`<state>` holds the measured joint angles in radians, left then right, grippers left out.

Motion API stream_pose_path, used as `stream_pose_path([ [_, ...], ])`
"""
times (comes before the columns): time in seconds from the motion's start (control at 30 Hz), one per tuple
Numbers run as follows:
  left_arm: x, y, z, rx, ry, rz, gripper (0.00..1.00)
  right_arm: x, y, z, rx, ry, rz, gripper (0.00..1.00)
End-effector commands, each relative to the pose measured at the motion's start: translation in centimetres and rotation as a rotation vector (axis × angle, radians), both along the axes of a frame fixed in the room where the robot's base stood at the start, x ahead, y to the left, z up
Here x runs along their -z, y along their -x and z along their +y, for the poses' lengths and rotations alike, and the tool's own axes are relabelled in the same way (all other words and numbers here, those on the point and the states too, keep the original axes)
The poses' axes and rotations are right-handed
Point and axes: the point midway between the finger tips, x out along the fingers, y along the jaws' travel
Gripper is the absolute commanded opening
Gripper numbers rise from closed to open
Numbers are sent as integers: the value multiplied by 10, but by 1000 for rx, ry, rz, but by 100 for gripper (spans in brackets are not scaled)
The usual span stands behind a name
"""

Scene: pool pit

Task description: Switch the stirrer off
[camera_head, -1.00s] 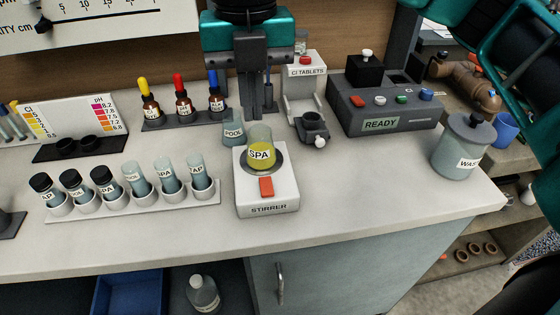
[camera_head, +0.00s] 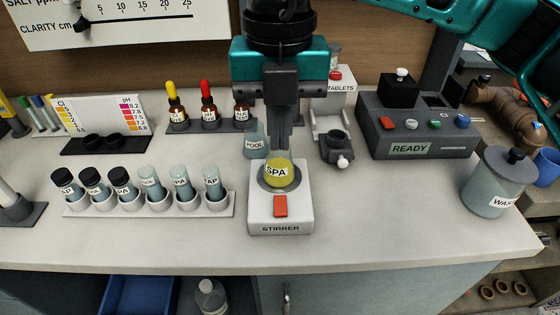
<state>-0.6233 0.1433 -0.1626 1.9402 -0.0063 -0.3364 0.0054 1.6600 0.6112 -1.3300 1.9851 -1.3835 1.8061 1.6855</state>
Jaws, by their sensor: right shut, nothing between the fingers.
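The stirrer (camera_head: 280,215) is a white box near the front of the counter, with an orange-red switch (camera_head: 280,205) on its front part and a dark round plate behind it. A glass beaker labelled SPA (camera_head: 277,173), holding yellow-green liquid, stands on the plate. My right gripper (camera_head: 279,148) points down, shut and empty, over the back of the stirrer. Its fingertips overlap the beaker's upper part in the picture; I cannot tell whether they touch. The switch is in plain sight, with the gripper apart from it. My left gripper is out of view.
A POOL beaker (camera_head: 254,143) stands just behind the stirrer. A rack of vials (camera_head: 150,211) lies left, dropper bottles (camera_head: 208,105) behind. The tablet dispenser (camera_head: 334,140), READY device (camera_head: 410,140) and waste jar (camera_head: 495,185) stand right. The counter before the stirrer is clear.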

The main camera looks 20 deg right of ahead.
Motion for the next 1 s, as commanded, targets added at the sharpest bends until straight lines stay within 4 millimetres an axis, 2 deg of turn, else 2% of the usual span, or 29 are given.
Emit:
stream_pose_path([
  [0.4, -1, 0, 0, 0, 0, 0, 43, 84, 1, -1, 0, 1, 6, 0],
  [0.6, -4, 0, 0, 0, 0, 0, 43, 116, 1, -1, 0, 1, 3, 0],
  [0.8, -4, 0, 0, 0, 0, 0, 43, 130, 1, -1, -1, 1, 1, 0],
  [1.0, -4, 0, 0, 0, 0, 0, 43, 132, 1, 0, -1, 0, 1, 0],
])
